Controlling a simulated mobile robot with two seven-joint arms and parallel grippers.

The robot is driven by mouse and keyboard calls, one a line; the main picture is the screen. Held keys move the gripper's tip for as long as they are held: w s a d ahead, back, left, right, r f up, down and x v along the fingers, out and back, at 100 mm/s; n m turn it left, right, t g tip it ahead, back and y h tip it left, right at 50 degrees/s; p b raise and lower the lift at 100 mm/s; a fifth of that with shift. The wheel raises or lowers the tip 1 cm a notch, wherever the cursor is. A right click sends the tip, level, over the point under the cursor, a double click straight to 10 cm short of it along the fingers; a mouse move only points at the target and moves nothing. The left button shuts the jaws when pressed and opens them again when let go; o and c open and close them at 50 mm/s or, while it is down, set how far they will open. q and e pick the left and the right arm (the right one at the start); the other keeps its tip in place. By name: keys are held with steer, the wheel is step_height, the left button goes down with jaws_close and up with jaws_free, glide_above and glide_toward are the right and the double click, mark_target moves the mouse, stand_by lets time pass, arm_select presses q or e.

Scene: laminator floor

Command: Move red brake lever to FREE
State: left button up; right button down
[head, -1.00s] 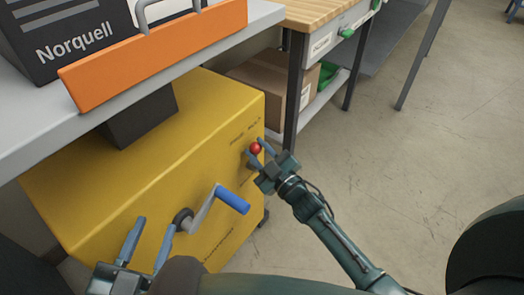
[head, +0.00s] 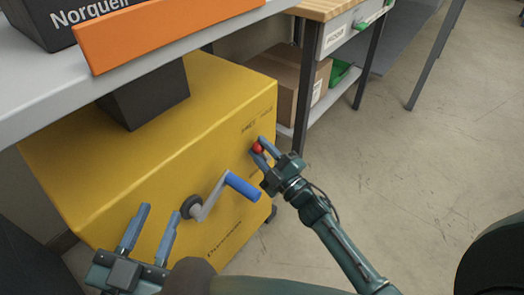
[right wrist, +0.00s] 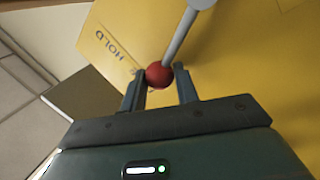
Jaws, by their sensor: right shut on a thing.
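The red ball knob of the brake lever (head: 257,148) sits at the right end of the yellow machine's front panel (head: 160,225). My right gripper (head: 261,147) is shut on this knob. In the right wrist view the red knob (right wrist: 159,74) is between the two fingers, and the grey lever rod (right wrist: 178,40) runs from it up and right to a round pivot. The printed word HOLD (right wrist: 113,45) shows on the panel left of the knob. Small print above the knob in the head view is hard to read. My left gripper (head: 157,212) is open and empty, low at the left.
A crank with a blue handle (head: 243,187) sticks out from the panel between my grippers. A grey shelf (head: 50,110) with an orange panel (head: 160,28) overhangs the machine. A wooden-topped bench (head: 322,8) stands behind. Floor at the right is clear.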

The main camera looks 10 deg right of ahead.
steer(key=shift+f, duration=0.1)
steer(key=c, duration=1.1)
jaws_free()
steer(key=shift+o, duration=0.2)
steer(key=p+v, duration=0.2)
steer(key=v, duration=1.1)
steer(key=shift+s, duration=0.1)
